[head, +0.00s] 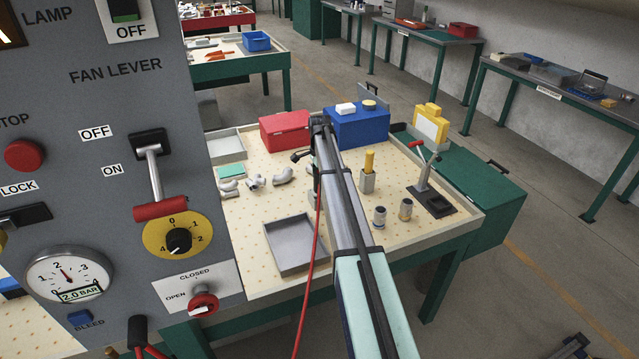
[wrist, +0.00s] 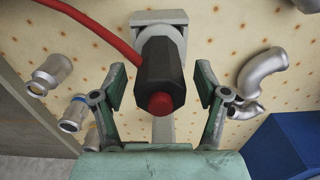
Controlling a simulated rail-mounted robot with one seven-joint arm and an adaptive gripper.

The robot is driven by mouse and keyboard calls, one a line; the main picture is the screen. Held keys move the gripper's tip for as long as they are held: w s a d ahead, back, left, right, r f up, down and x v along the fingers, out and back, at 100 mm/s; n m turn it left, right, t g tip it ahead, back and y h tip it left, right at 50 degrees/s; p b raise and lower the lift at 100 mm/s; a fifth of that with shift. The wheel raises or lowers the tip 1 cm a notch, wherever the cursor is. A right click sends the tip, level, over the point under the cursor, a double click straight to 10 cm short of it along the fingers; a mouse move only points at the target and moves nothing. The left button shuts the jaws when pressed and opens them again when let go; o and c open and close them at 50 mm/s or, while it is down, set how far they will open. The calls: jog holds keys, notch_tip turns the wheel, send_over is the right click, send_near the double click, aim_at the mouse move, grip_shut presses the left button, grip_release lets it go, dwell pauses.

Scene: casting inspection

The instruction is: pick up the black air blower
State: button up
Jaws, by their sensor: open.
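The black air blower (wrist: 161,68) is in the middle of the wrist view, a faceted black body with a red end facing the camera. A red hose (wrist: 95,24) leads from it to the upper left. It sits in front of a grey bracket (wrist: 140,19). My gripper (wrist: 160,84) is open, with one finger on each side of the blower and visible gaps between. In the head view my arm hides most of this spot; the red hose (head: 318,215) hangs down beside the arm.
Metal couplings (wrist: 53,75) lie left and a bent pipe (wrist: 264,78) lies right in the wrist view. In the head view the bench holds a red box (head: 284,131), a blue box (head: 362,128), a grey tray (head: 295,246) and a lever stand (head: 432,200). A control panel (head: 100,110) fills the left.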

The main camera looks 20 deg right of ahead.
aim_at(319, 185)
jog(key=shift+f+p, duration=0.55)
jog(key=shift+f, duration=1.15)
grip_shut()
jog(key=shift+r, duration=0.15)
notch_tip(319, 185, up, 20)
jog(key=b, duration=0.5)
jog(key=c, duration=0.8)
grip_release()
jog(key=c, duration=0.5)
jog(key=shift+o, duration=0.2)
